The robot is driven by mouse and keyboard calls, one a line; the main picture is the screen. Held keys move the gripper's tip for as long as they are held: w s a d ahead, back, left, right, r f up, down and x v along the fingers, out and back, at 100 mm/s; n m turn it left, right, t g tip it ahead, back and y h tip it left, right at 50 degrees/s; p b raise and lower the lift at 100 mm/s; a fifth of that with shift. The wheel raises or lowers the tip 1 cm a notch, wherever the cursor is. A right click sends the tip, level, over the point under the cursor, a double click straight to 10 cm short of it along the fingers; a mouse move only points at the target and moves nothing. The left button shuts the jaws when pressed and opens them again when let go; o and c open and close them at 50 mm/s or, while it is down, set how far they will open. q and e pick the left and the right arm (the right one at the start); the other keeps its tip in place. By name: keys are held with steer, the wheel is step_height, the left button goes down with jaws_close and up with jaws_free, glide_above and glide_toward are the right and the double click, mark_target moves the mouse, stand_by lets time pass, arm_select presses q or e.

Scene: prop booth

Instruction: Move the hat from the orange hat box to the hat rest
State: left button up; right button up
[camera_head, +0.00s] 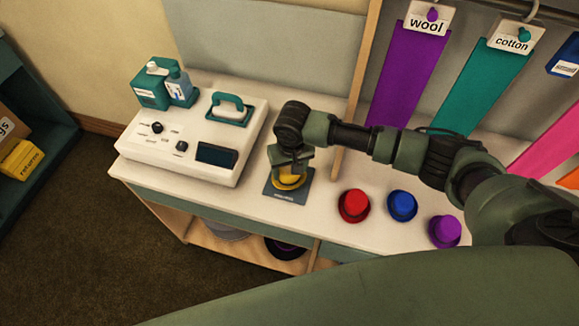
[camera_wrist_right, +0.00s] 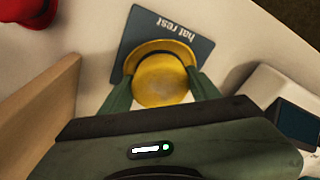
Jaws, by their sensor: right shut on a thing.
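A yellow hat (camera_head: 288,183) is at the dark hat rest (camera_head: 302,192), a flat pad near the front of the white counter. In the right wrist view the hat (camera_wrist_right: 162,82) covers part of the pad labelled "hat rest" (camera_wrist_right: 188,28). My right gripper (camera_head: 290,172) reaches down from above and is shut on the hat, with one finger on each side in the right wrist view (camera_wrist_right: 163,92). I cannot tell whether the hat presses on the pad. My left gripper is not in view. No orange hat box is clearly visible.
A white control machine (camera_head: 190,140) stands left of the pad, with a wooden divider (camera_head: 345,140) behind on the right. Red (camera_head: 354,206), blue (camera_head: 402,206) and purple (camera_head: 444,231) hats sit along the counter to the right. Hanging purple (camera_head: 404,75) and teal (camera_head: 470,90) fabrics are behind.

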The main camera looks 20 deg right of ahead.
steer(key=shift+f, duration=0.3)
stand_by(0.4)
steer(key=shift+f, duration=0.35)
steer(key=o, duration=1.4)
steer(key=r, duration=0.5)
steer(key=s+r+b, duration=0.1)
steer(key=r, duration=0.1)
steer(key=shift+r, duration=0.3)
